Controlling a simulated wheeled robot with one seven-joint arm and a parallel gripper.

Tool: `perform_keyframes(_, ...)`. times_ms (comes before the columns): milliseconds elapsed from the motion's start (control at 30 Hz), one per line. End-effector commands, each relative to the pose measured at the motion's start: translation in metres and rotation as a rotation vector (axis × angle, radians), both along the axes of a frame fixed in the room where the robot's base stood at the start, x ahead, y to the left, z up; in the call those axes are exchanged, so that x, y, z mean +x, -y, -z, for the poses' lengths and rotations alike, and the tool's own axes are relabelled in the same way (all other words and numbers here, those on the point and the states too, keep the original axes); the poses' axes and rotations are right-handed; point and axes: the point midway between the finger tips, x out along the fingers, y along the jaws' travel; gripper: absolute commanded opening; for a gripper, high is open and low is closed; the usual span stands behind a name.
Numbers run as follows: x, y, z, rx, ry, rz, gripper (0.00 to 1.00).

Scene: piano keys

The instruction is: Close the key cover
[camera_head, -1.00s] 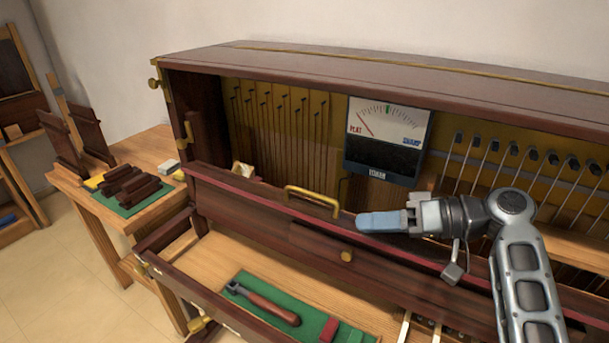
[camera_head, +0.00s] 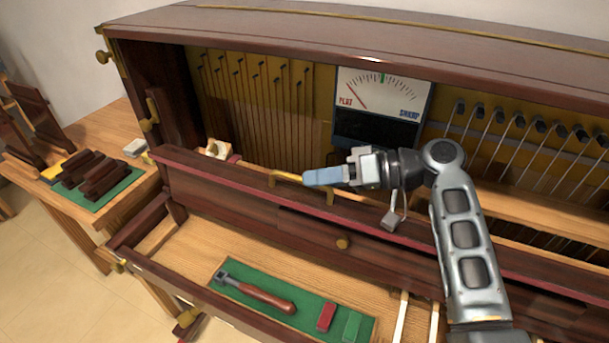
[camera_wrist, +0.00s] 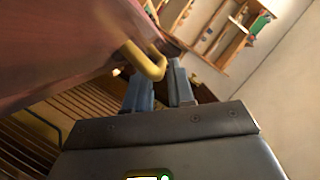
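The key cover (camera_head: 220,200) is a long dark wood panel with a red strip along its edge, standing tilted up across the piano front. Its brass handle (camera_head: 288,178) is on the upper part of the panel; the handle also shows in the wrist view (camera_wrist: 148,64). My gripper (camera_head: 318,177) is at the right part of the handle in the head view and hides some of it. In the wrist view my gripper (camera_wrist: 162,80) has its two blue-grey fingers apart, with the handle's bend just ahead of the gap. I cannot tell whether they touch.
A tuning meter (camera_head: 381,105) stands behind the cover, among strings and hammers. Below is an open compartment with a hammer (camera_head: 255,292) and felt pieces on a green mat (camera_head: 290,320). A side table (camera_head: 118,212) with wooden blocks is at the left.

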Motion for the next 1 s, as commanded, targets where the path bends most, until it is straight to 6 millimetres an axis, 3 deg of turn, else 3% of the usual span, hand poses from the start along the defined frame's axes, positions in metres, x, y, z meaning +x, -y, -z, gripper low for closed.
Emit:
perform_keyframes(200, 0.002, -0.024, 0.006, -0.001, 0.000, -0.001, 0.23)
perform_keyframes(567, 0.002, -0.030, 0.008, -0.001, 0.001, 0.000, 0.23)
perform_keyframes(800, 0.002, -0.030, 0.008, -0.001, 0.001, 0.000, 0.01)
perform_keyframes(1000, 0.002, -0.030, 0.008, 0.000, 0.001, 0.001, 0.00)
